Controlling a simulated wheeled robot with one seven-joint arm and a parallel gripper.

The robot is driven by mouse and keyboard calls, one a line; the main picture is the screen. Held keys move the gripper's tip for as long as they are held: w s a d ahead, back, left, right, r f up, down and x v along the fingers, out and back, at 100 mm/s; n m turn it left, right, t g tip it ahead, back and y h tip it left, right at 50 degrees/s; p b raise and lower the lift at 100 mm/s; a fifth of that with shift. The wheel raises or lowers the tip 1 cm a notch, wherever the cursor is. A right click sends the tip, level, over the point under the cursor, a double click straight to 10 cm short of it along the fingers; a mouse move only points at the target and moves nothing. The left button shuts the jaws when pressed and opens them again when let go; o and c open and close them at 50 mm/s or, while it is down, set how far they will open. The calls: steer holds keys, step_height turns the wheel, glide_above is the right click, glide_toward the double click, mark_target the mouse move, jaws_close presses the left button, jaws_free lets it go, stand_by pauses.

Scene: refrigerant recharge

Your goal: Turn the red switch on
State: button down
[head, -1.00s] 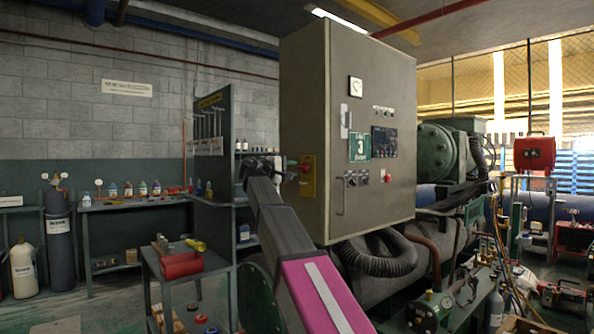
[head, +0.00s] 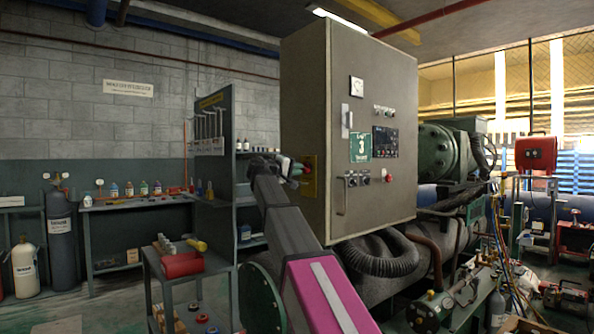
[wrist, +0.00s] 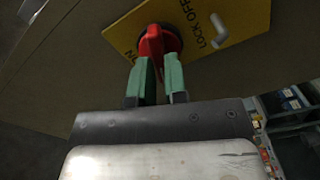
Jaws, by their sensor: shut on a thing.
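The red switch (wrist: 152,42) is a rotary handle on a yellow plate (wrist: 240,22) marked "LOCK OFF" and "ON". In the wrist view my gripper (wrist: 159,60) has its two green fingers on either side of the red handle, shut on it. The fingers hide part of the handle's lower end, and I cannot tell exactly which mark it points to. In the head view the yellow plate (head: 310,182) sits on the side face of the large grey-brown cabinet (head: 305,100), with my gripper (head: 296,171) in front of it, covering the switch.
The cabinet front carries buttons, a small panel and a handle (head: 341,197). A black corrugated hose (head: 385,255) runs below it. A small cart (head: 190,268) with a red box stands to the left. Shelves (head: 247,185) stand behind my arm.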

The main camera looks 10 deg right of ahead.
steer(key=shift+s+m, duration=0.1)
steer(key=shift+m, duration=0.2)
steer(key=m, duration=0.4)
stand_by(0.5)
steer(key=m, duration=0.5)
steer(key=shift+f, duration=0.1)
steer(key=m, duration=0.3)
steer(key=c, duration=1.2)
jaws_free()
